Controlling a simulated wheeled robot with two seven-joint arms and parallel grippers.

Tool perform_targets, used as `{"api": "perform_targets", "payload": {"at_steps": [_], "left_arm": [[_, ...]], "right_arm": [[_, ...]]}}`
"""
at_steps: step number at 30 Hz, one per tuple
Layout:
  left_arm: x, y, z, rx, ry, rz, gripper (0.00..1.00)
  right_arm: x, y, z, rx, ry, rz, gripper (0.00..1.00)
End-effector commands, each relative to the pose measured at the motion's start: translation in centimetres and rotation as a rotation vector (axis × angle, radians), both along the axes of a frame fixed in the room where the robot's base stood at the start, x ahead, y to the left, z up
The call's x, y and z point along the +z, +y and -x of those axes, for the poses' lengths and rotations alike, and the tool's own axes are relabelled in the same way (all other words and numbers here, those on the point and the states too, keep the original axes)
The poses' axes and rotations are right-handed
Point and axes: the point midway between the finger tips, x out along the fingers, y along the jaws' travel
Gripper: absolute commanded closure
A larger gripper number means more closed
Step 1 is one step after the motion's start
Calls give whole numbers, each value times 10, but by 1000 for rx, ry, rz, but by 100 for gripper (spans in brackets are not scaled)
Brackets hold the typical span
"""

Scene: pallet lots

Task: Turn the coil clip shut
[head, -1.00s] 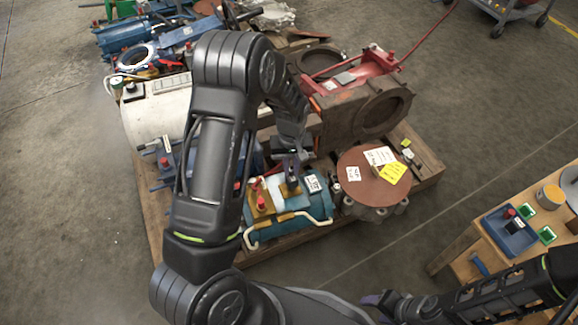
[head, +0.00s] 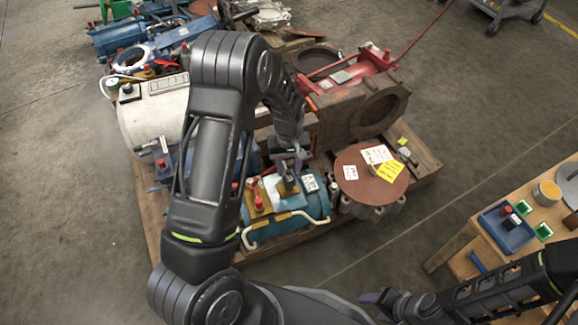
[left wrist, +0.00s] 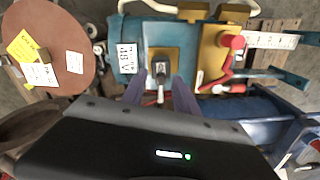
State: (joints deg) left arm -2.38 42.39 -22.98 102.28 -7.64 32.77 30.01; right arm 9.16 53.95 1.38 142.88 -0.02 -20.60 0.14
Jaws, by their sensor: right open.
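A teal cylinder unit (head: 314,210) lies on the pallet, with ochre brackets and red-topped fittings. In the left wrist view, a small dark square block (left wrist: 160,62) on its ochre mount carries a pale metal stem (left wrist: 160,88), which looks like the coil clip. My left gripper (left wrist: 159,88) is open above it, with one purple finger on each side of the stem. Small gaps show beside the stem; contact cannot be made out. In the head view my left gripper (head: 287,172) partly hides the block. My right gripper (head: 372,298) is open and empty, low in the picture, away from the pallet.
A brown-topped round flange (head: 358,187) with paper tags stands right of the teal unit. A rusty housing (head: 375,110) is behind, and a white tank (head: 150,112) is at left. A wooden bench with a blue tray (head: 505,230) stands at right. Floor between is clear.

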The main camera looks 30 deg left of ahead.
Motion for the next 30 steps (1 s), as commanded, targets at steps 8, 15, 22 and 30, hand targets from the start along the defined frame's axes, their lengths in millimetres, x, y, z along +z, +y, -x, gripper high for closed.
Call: {"api": "perform_targets", "payload": {"at_steps": [8,15,22,30], "left_arm": [[20,0,-1,0,-2,0,64],[60,0,-1,0,-2,0,64],[78,0,0,0,-1,-1,64],[78,0,0,0,0,0,64]], "right_arm": [[7,1,1,3,2,-1,46],[18,3,3,8,5,-5,46],[22,3,3,8,4,-5,46],[21,3,3,7,4,-4,46]]}}
